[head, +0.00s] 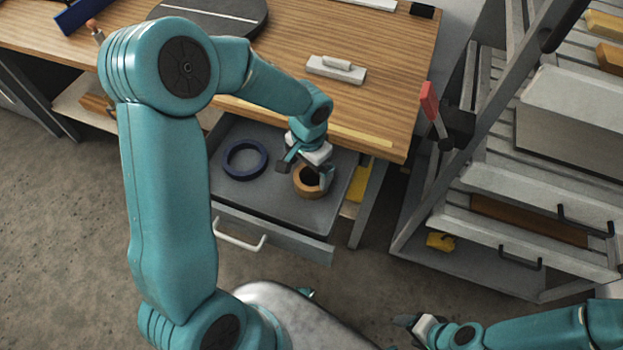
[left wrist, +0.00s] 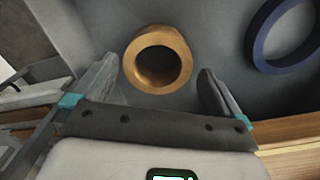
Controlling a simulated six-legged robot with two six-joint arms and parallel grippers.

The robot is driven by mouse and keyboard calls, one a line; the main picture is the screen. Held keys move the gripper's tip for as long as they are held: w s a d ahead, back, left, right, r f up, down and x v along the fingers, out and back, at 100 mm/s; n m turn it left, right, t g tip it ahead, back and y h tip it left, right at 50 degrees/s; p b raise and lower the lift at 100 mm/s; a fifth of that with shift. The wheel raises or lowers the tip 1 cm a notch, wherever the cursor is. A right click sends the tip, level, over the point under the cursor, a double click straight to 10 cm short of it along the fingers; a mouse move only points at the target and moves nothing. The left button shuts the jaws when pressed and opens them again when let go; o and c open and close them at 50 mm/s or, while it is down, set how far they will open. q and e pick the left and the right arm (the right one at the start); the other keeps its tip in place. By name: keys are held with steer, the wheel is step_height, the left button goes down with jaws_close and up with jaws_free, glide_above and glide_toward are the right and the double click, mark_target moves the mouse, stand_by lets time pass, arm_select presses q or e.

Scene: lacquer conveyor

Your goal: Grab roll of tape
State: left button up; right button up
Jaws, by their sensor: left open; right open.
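A tan-brown roll of tape (head: 307,182) lies flat in an open grey drawer (head: 285,214). In the left wrist view the roll (left wrist: 184,62) is at the upper middle, its round hole facing the camera. A blue ring, perhaps another roll of tape (head: 232,174), lies to its left in the drawer; it also shows at the upper right of the left wrist view (left wrist: 259,50). My left gripper (head: 307,175) is open above the brown roll, which shows ahead of and between its fingers (left wrist: 158,80). My right gripper (head: 411,328) is open and empty, low at the bottom right.
The wooden bench top (head: 400,90) overhangs the drawer's back. A grey-white block with a handle (head: 336,70) sits on it. The drawer's front wall has a pale handle (head: 240,240). A rack with shelves (head: 450,215) stands at the right. The floor at left is clear.

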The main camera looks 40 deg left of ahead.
mark_target(312, 179)
arm_select(q)
steer(key=f, duration=0.5)
steer(key=shift+w+d+f, duration=0.15)
steer(key=shift+w+f, duration=0.1)
steer(key=shift+w, duration=0.15)
steer(key=shift+r, duration=0.1)
steer(key=c, duration=0.8)
